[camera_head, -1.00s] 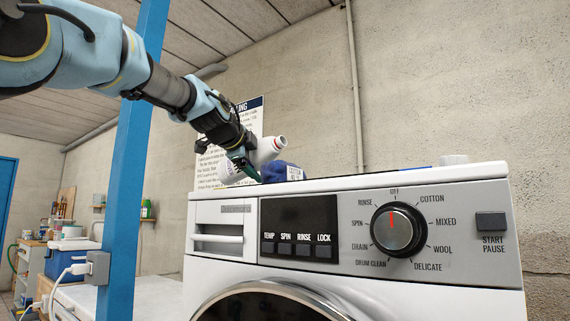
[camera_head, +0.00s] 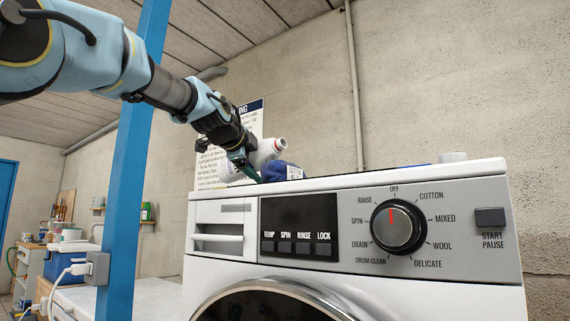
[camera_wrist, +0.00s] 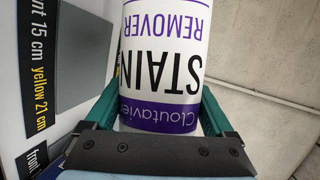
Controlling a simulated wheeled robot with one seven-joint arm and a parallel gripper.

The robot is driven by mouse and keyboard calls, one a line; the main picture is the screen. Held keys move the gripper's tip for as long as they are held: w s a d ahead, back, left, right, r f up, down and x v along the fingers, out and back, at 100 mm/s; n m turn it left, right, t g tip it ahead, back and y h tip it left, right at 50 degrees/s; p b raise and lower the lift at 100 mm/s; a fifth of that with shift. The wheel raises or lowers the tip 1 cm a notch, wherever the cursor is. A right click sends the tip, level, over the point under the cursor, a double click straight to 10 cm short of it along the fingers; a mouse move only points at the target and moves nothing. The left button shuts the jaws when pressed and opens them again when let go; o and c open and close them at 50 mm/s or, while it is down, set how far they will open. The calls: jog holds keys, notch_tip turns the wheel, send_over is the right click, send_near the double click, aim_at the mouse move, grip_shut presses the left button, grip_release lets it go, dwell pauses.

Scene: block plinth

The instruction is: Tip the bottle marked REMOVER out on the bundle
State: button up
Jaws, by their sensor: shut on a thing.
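A white bottle with a purple and white label reading STAIN REMOVER (camera_wrist: 165,60) fills the middle of the wrist view, between the two teal fingers. My gripper (camera_head: 243,165) is shut on this bottle (camera_head: 262,152) above the washing machine's top. A dark blue bundle (camera_head: 277,173) with a small white printed tag lies on the machine top, just below and right of the bottle. The bundle's lower part is hidden by the machine's front edge.
The white washing machine (camera_head: 400,180) has a control panel and a dial. A white round cap-like thing (camera_head: 453,157) and a flat blue item (camera_head: 415,165) are on its top at right. A blue post (camera_head: 130,170) stands left. A printed poster (camera_head: 250,120) hangs behind.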

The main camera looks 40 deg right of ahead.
jog(key=shift+r+m+t+b, duration=0.3)
jog(key=shift+r+m+b, duration=0.25)
jog(key=shift+r, duration=0.3)
dwell(1.8)
